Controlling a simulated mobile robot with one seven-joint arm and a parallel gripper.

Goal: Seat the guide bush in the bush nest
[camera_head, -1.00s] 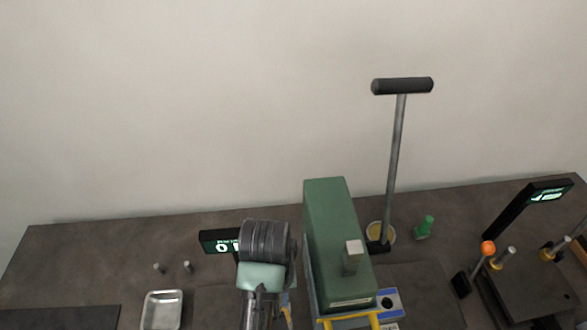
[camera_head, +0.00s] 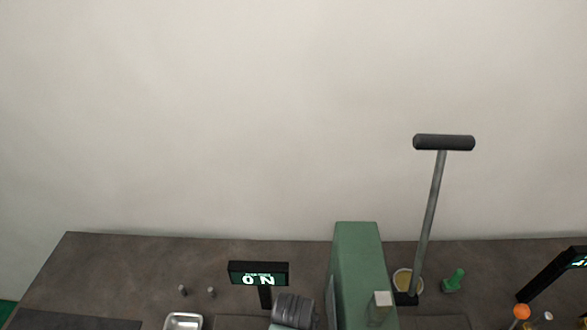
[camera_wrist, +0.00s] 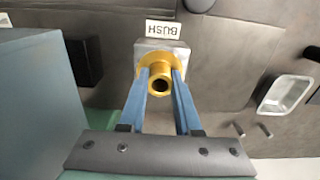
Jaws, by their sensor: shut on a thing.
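The guide bush is a gold, flanged ring piece (camera_wrist: 160,70) with a dark bore, seen in the wrist view. My gripper (camera_wrist: 160,80) has two blue fingers shut on it from both sides. The bush nest appears to be the grey block (camera_wrist: 176,46) right behind the bush, beside a white label reading BUSH (camera_wrist: 163,30). I cannot tell whether the bush touches the block or is held above it. In the head view my gripper, the bush and the nest are out of sight; only part of my arm shows at the bottom edge.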

